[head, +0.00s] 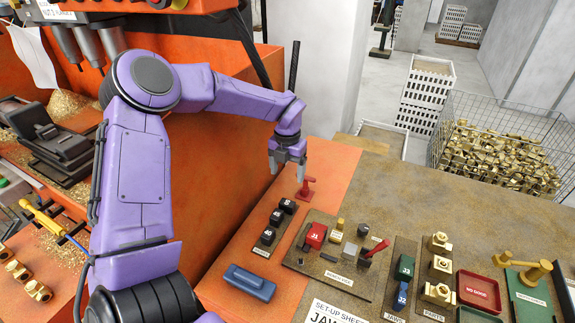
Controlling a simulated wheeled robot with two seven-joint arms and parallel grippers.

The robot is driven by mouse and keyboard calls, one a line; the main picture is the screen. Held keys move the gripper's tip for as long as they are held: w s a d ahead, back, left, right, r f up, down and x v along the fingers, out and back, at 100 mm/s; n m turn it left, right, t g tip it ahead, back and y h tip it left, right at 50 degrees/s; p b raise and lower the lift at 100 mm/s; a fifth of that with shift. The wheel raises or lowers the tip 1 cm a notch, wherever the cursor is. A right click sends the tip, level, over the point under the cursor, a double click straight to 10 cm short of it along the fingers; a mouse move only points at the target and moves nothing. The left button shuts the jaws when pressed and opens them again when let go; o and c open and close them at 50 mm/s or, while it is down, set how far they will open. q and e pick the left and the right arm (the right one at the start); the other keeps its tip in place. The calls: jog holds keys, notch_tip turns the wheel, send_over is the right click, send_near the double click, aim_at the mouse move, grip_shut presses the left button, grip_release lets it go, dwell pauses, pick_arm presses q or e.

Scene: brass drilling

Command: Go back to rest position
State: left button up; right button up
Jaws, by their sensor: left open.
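My left arm reaches in from the left. Its gripper (288,160) is open and points down, with nothing seen between the fingers. It hangs above the orange bench (245,237), near the back edge, a little behind and left of a small red lever-like piece (306,188). My right gripper does not show.
An orange drilling machine (220,130) with a dark vise (50,140) stands at left. The bench holds a blue block (250,282), a fixture plate (325,276) with a red block (315,235), brass parts (440,266) and a red tray (478,291). A wire basket (500,155) of brass stands behind.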

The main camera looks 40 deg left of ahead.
aim_at(287, 202)
pick_arm(q)
notch_tip(287, 202, down, 12)
jog(key=p, duration=0.2)
jog(key=shift+f+p, duration=0.2)
jog(key=shift+p, duration=0.1)
jog(key=r, duration=0.3)
jog(key=r+b, duration=0.1)
jog(key=shift+s+d+r, duration=0.15)
jog(key=shift+s+d, duration=0.15)
jog(key=shift+s+d+r, duration=0.2)
jog(key=shift+d+r, duration=0.05)
jog(key=shift+r, duration=0.15)
jog(key=shift+a+f, duration=0.1)
